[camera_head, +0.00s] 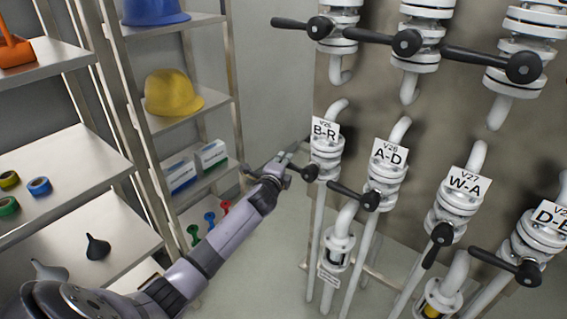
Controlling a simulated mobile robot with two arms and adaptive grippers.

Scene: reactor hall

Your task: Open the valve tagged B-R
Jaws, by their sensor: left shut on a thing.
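The valve tagged B-R (326,157) is a white flanged valve on a white pipe, at the left end of the lower row. Its tag (324,131) faces me. Its black lever (310,173) runs from the hub toward the left, across the pipe. My left gripper (284,162) reaches up from the lower left and is shut on the lever's left part, which it partly hides. My right gripper is not in view.
To the right stand valves tagged A-D (389,152) and W-A (466,186), with black levers near B-R's. More valves hang above. Shelves at left hold a yellow helmet (172,93), a blue helmet (155,11) and a black funnel (97,247).

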